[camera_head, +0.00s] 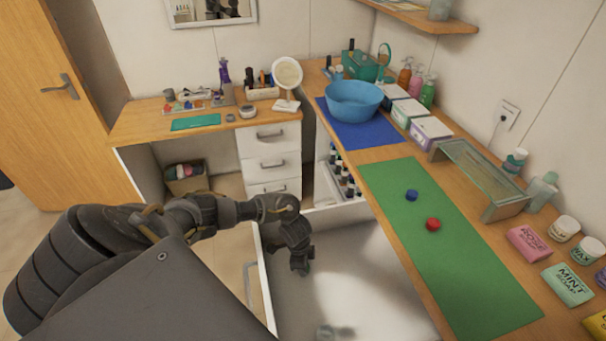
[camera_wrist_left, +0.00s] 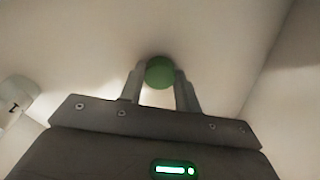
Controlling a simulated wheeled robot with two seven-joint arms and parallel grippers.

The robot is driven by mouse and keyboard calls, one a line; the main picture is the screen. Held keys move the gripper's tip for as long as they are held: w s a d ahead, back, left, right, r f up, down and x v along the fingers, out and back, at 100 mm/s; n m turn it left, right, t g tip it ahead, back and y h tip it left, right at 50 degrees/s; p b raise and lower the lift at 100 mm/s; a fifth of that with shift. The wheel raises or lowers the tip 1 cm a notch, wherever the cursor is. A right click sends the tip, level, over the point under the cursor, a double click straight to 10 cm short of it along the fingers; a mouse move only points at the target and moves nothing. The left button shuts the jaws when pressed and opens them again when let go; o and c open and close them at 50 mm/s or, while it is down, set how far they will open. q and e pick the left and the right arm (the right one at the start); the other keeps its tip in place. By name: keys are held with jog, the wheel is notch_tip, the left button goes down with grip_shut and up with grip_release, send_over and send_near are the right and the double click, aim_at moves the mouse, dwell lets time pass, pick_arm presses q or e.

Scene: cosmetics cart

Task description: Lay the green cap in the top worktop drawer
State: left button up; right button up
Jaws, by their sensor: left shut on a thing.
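The green cap (camera_wrist_left: 159,72) shows as a round green disc between the two fingers of my left gripper (camera_wrist_left: 160,85) in the left wrist view. The gripper is shut on it. In the head view my left gripper (camera_head: 300,264) points down inside the open white drawer (camera_head: 355,255) under the worktop; the cap cannot be made out there. The wrist view shows the drawer's pale floor and walls around the gripper. My right gripper is in neither view.
A small pale bottle or jar (camera_head: 325,332) lies in the drawer near the bottom edge; a pale item (camera_wrist_left: 18,95) shows at left in the wrist view. On the green mat (camera_head: 455,275) lie a blue cap (camera_head: 411,195) and a red cap (camera_head: 432,224). The drawer's middle is clear.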

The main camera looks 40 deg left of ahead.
pick_arm(q)
jog(key=shift+f, duration=0.1)
jog(key=o, duration=0.5)
jog(key=shift+f, duration=0.1)
jog(key=o, duration=0.4)
jog(key=shift+r, duration=0.3)
jog(key=r, duration=0.8)
jog(key=a+r, duration=0.1)
jog(key=r, duration=0.2)
jog(key=shift+s+a+r+p, duration=0.1)
jog(key=shift+s+r+p, duration=0.25)
jog(key=shift+r+p, duration=0.05)
